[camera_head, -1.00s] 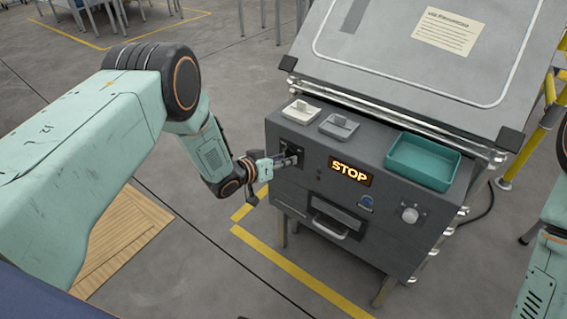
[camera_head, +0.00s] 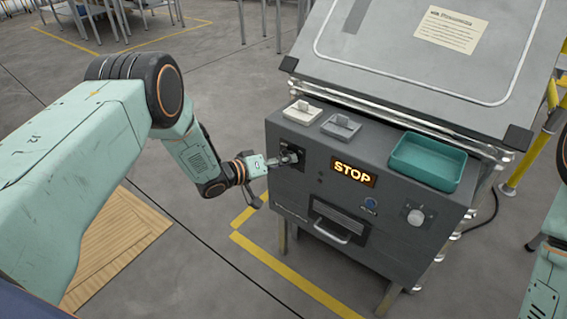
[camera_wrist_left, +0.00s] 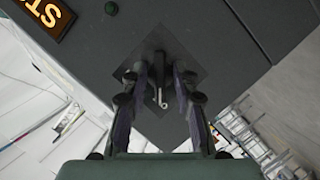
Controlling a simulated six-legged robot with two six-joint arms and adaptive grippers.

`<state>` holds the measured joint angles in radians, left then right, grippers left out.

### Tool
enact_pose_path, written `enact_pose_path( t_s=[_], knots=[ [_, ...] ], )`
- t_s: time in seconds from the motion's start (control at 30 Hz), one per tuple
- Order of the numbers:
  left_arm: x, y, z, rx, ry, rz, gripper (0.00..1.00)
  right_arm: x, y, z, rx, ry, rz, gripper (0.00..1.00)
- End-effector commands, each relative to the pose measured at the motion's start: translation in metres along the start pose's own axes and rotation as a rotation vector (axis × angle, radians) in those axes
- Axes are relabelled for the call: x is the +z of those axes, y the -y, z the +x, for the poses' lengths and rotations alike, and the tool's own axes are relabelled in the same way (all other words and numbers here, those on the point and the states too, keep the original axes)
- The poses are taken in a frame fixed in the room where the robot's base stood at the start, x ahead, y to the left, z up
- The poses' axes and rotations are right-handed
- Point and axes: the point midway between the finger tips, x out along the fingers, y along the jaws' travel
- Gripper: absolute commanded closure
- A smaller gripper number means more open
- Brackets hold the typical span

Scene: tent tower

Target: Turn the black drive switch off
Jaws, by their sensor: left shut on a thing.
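The black drive switch (camera_head: 292,153) sits on a dark square plate at the left of the grey cabinet's front face. My left gripper (camera_head: 287,160) is at the switch, its fingers reaching to it from the left. In the left wrist view, the dark plate (camera_wrist_left: 182,72) shows behind my left gripper (camera_wrist_left: 160,85), whose two fingers are closed around the switch's handle (camera_wrist_left: 161,98). The fingers hide part of the switch, so its exact setting is hard to read. The right gripper is not in view; only part of my right arm shows at the right edge.
The cabinet (camera_head: 300,195) carries a lit STOP sign (camera_head: 352,172), a blue button (camera_head: 370,203), a round knob (camera_head: 415,217) and a drawer handle (camera_head: 338,232). A teal tray (camera_head: 428,162) and two switch blocks sit on top. A wooden pallet (camera_head: 115,250) lies on the floor at left.

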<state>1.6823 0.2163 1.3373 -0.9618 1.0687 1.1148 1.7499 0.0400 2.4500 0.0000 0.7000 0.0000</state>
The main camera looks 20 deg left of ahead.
Motion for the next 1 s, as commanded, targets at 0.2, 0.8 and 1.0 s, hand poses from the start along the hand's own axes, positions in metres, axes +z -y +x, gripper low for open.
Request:
enact_pose_path(
  t_s=[0.2,0.8,1.0],
  knots=[
    [-0.003,-0.001,0.001,0.003,-0.005,0.0,1.0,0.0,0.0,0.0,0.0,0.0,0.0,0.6],
    [-0.002,0.0,-0.007,0.0,-0.003,-0.001,0.66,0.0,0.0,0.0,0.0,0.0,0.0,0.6],
    [-0.003,0.001,-0.04,-0.002,-0.006,-0.005,0.66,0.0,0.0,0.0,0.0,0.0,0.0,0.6]
  ],
)
